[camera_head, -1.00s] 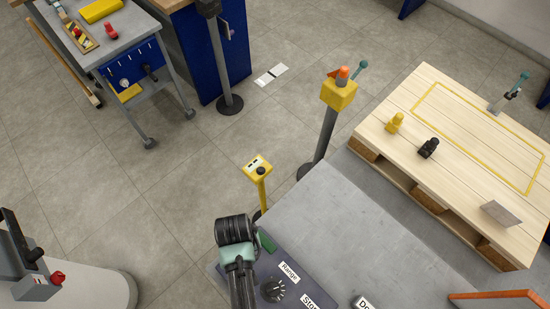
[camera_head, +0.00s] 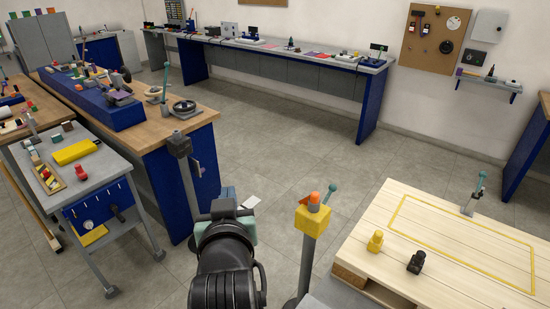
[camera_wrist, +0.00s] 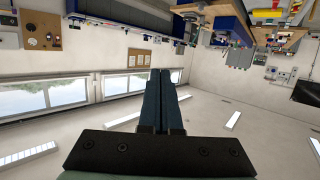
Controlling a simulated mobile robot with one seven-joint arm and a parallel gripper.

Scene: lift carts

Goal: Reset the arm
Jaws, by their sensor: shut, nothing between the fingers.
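My arm, black with a pale green part, rises from the bottom middle of the head view. Its far end stands in front of the floor between the wooden workbench and the yellow-topped post. My gripper (camera_wrist: 161,74) shows in the wrist view, its two dark blue fingers pressed together with nothing between them. The wrist view is upside down, with windows, ceiling lights and the benches along its top edge. The fingers point into open air and touch nothing. In the head view the fingers are mostly hidden behind my arm.
A post with a yellow box (camera_head: 312,221) stands close to the right of my arm. A pallet (camera_head: 372,262) with a yellow and a black piece lies further right. A grey cart (camera_head: 110,165) and wooden bench (camera_head: 150,142) stand left. The floor behind is clear.

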